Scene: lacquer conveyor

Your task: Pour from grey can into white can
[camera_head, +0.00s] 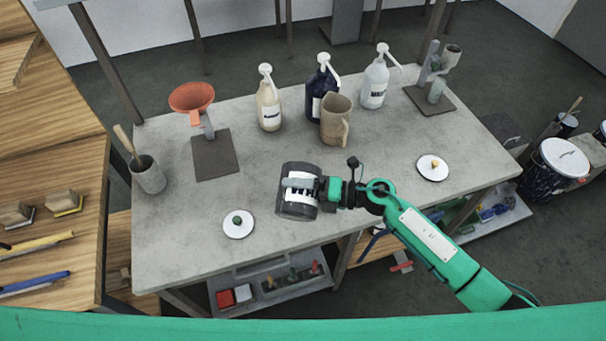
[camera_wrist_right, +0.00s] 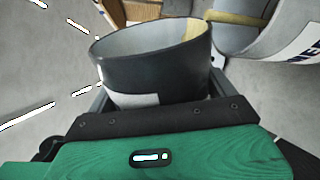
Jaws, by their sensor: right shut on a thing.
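A dark grey can (camera_head: 285,205) with a white label is over the near middle of the grey table. My right gripper (camera_head: 302,184) is shut on its side. In the right wrist view the grey can (camera_wrist_right: 150,80) is open at the top, with a pale inside and a yellowish patch. Beside its rim at upper right is a white can (camera_wrist_right: 295,45) with dark blue letters, partly cut off by the frame. I cannot pick the white can out in the head view. My left gripper is not in view.
Pump bottles (camera_head: 269,108) and a beige jug (camera_head: 334,125) stand behind. A red funnel stand (camera_head: 215,160) and brush pot (camera_head: 149,177) are at left.

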